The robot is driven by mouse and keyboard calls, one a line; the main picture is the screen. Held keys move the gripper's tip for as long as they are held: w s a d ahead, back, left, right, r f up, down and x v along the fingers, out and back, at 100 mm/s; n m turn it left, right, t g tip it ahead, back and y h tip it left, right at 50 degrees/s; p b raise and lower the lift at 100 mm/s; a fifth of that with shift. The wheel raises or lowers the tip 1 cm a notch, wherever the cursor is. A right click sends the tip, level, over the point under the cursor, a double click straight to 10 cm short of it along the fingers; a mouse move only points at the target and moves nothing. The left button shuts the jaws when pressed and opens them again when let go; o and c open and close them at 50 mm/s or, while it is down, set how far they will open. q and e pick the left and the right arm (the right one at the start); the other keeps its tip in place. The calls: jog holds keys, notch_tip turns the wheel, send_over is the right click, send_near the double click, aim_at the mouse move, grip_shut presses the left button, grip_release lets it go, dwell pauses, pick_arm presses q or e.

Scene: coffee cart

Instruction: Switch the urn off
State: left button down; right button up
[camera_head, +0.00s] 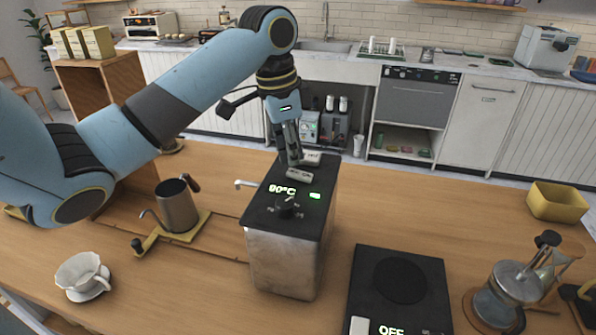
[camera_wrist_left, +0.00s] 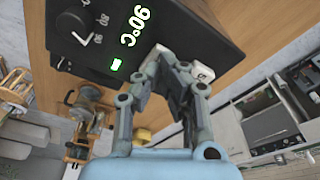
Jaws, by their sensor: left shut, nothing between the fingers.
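The urn (camera_head: 283,262) is a steel box with a black top, in the middle of the wooden counter. Its top shows 90°C and a lit green light (camera_head: 315,195), also seen in the left wrist view (camera_wrist_left: 116,64). A black knob (camera_head: 288,208) sits near the front of the top. My left gripper (camera_head: 304,168) is shut and empty, pointing down at the back part of the urn's top. Pale pieces show at its fingertips (camera_wrist_left: 176,66); I cannot tell which is the switch, or whether the fingers touch it. My right gripper is not in view.
A steel pitcher (camera_head: 177,208) stands left of the urn, and a white dripper cup (camera_head: 82,274) lies front left. A black hot plate (camera_head: 425,285) reading OFF is right of the urn. A glass press (camera_head: 512,290) and a yellow bin (camera_head: 557,203) are further right.

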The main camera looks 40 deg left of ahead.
aim_at(291, 172)
pick_arm(q)
jog(key=shift+f, duration=0.55)
jog(key=shift+f+b, duration=0.35)
jog(key=shift+f, duration=0.15)
dwell(0.4)
notch_tip(291, 172, up, 3)
jog(key=shift+f+p, duration=0.1)
jog(key=shift+p, duration=0.95)
jog(key=shift+r, duration=2.15)
jog(key=shift+f, duration=0.1)
